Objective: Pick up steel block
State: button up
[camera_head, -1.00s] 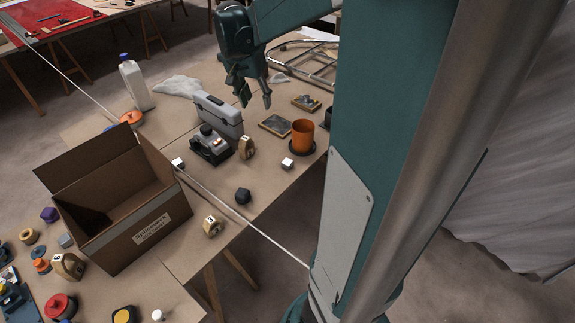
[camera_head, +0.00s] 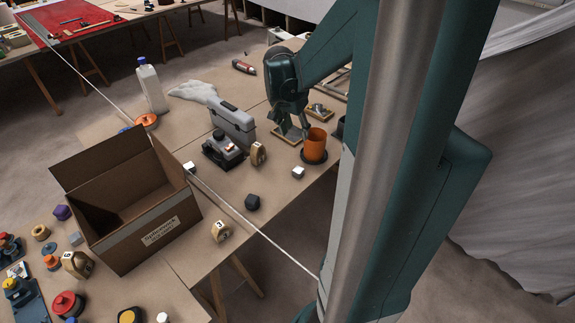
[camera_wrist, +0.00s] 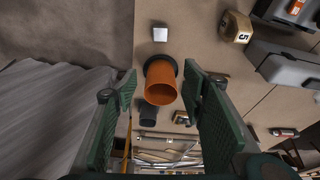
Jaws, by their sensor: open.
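My gripper (camera_head: 294,128) is open and empty, hanging above the table beside the orange cup. In the wrist view its two fingers (camera_wrist: 158,88) are wide apart, with the orange cup (camera_wrist: 160,82) showing between them, farther off. A small pale metallic-looking cube (camera_head: 298,172) lies on the table in front of the cup; it also shows in the wrist view (camera_wrist: 160,34), beyond the cup. Similar small cubes lie by the cardboard box's right edge (camera_head: 189,167) and left of the box (camera_head: 75,239). I cannot tell for certain which is the steel block.
The orange cup (camera_head: 314,146) stands on a dark round coaster close to my gripper. The cardboard box (camera_head: 165,232) stands at left. A pale cord crosses the table.

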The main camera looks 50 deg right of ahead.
send_near(298, 170)
jog(key=shift+d+f, duration=0.1)
jog(key=shift+f, duration=0.4)
jog(key=shift+f, duration=0.1)
jog(key=shift+x, duration=1.2)
jog(key=shift+d+b, duration=0.1)
jog(key=shift+b, duration=0.2)
jog(key=shift+b+x, duration=0.6)
jog(key=shift+x, duration=1.95)
jog(key=c, duration=1.1)
jog(key=shift+c, duration=0.2)
